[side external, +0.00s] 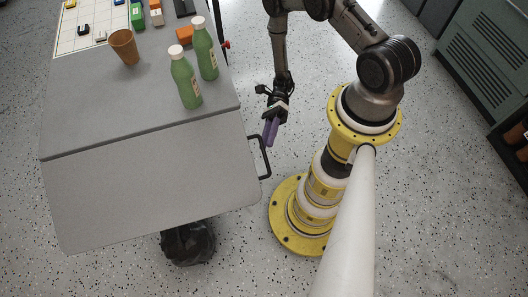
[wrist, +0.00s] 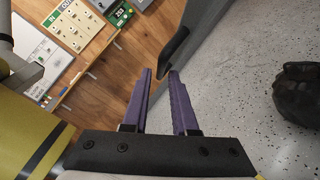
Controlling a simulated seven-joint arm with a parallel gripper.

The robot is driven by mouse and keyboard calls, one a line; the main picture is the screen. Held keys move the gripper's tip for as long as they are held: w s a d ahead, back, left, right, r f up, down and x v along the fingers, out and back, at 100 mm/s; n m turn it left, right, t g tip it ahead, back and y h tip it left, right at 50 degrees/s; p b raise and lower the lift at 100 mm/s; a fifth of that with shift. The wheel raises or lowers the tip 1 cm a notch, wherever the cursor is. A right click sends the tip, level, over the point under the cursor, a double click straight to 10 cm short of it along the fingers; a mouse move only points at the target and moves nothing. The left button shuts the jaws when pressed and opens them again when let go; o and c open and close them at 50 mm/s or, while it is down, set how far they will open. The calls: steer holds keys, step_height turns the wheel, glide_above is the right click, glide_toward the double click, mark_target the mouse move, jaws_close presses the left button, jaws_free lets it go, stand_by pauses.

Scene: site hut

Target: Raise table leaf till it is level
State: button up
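The grey table leaf (side external: 155,195) hangs down from the crease at the near edge of the tabletop (side external: 110,95), angled below it. A black handle (side external: 265,158) stands out from the leaf's right edge. My gripper (side external: 269,138), with purple fingers, is beside the handle's upper end, on its far side. In the wrist view my gripper (wrist: 160,72) is open, with a clear gap between the fingers. The black handle (wrist: 175,50) shows at the fingertips, its end lined up with the gap. I cannot tell whether they touch. The leaf (wrist: 203,30) rises behind it.
Two green bottles (side external: 185,80) (side external: 206,52) and a brown cup (side external: 125,48) stand on the tabletop, with small blocks on a board (side external: 85,28) farther back. A black lumpy bag (side external: 188,243) lies on the floor below the leaf.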

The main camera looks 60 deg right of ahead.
mark_target(265, 154)
steer(key=shift+x, duration=2.45)
steer(key=c, duration=0.4)
jaws_close()
steer(key=shift+s+r, duration=0.1)
